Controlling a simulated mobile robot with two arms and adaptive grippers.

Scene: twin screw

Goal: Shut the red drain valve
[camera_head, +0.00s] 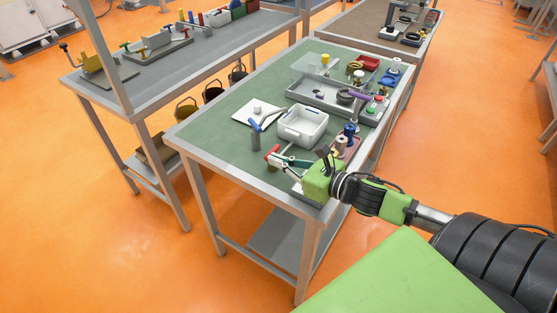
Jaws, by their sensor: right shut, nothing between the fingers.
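My right gripper (316,182) is at the near right corner of the green-topped bench, low over its edge. It is shut and holds nothing; its fingertips are small and partly hidden. I cannot tell which red part is the drain valve. My left gripper is not in view.

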